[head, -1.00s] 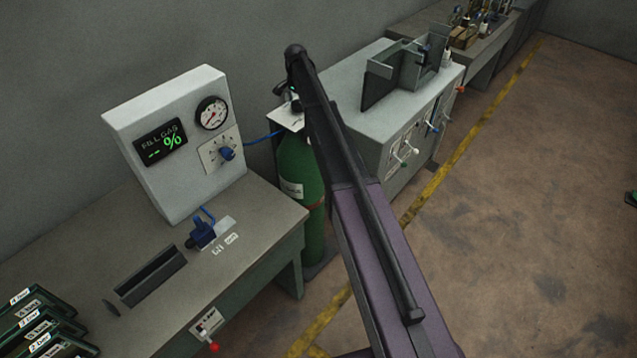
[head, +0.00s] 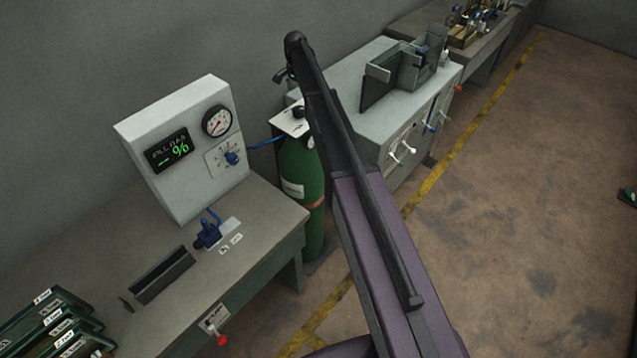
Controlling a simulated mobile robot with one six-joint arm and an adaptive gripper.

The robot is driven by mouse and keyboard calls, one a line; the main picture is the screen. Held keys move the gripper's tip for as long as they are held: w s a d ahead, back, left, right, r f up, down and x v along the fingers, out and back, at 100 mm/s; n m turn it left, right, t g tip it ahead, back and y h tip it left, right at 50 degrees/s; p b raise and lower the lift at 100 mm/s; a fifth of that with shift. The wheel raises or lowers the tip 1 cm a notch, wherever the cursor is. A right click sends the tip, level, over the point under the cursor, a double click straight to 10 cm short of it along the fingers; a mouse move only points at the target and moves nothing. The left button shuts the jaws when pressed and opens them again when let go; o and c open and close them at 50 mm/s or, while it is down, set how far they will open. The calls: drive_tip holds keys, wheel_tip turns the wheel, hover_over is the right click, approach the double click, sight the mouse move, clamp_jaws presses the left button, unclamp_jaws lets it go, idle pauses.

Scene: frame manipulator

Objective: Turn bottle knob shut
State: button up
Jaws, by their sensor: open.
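The green gas bottle (head: 302,170) stands upright between the grey bench and the light grey cabinet. Its black knob (head: 298,112) sits at its top beside a white plate (head: 284,122). My gripper (head: 280,77) shows as a small dark shape left of the arm's far end. It is above the knob and apart from it in the picture, open and empty. My arm hides part of the bottle's right side and the area right of the knob. The knob's turn position is too small to read.
A grey panel (head: 185,135) with a gauge (head: 217,121), green display and blue dial (head: 232,158) stands on the bench (head: 262,205). The cabinet (head: 362,125) stands close on the right. Open floor lies further right.

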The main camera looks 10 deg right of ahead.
drive_tip(key=shift+r+p, duration=2.5)
drive_tip(key=shift+r, duration=0.35)
drive_tip(key=s+f+n+b, duration=0.3)
drive_tip(key=s+f+b, duration=0.8)
drive_tip(key=s, duration=0.5)
drive_tip(key=s+f+n+b, duration=0.4)
drive_tip(key=s+f+b, duration=0.8)
drive_tip(key=s, duration=0.3)
drive_tip(key=shift+s+n, duration=0.3)
drive_tip(key=shift+s, duration=0.1)
drive_tip(key=shift+s, duration=0.1)
drive_tip(key=s+n, duration=0.3)
drive_tip(key=s, duration=1)
drive_tip(key=shift+s, duration=0.3)
